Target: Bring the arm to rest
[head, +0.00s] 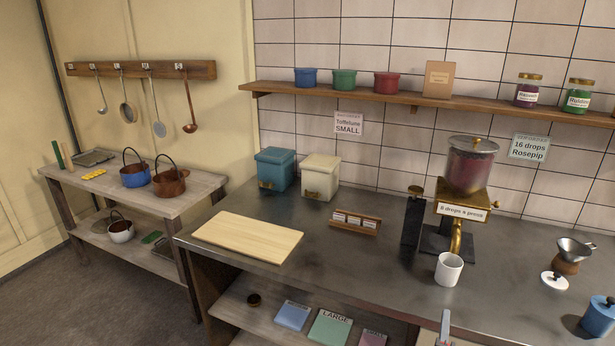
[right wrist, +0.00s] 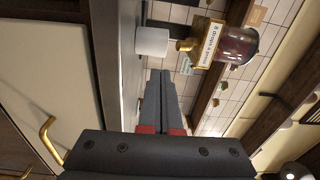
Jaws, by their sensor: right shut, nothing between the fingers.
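My right gripper (head: 445,322) shows at the bottom edge of the head view, in front of the counter. In the right wrist view its two dark fingers (right wrist: 160,78) lie together, shut with nothing between them. The brass drop dispenser (head: 463,190), with a clear vessel of dark red contents and a "drops a press" label, stands on the counter beyond it. A white cup (head: 448,269) stands under its spout; I cannot see inside it. The dispenser (right wrist: 208,40) and cup (right wrist: 152,41) also show beyond the fingertips in the right wrist view. My left gripper is not in view.
The metal counter (head: 340,268) holds a wooden board (head: 248,237), blue and cream boxes, a card rack (head: 355,222), and at right a small funnel vessel (head: 570,254) and a blue lidded jar (head: 600,315). A side table (head: 190,195) with pots stands left. The counter's front middle is clear.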

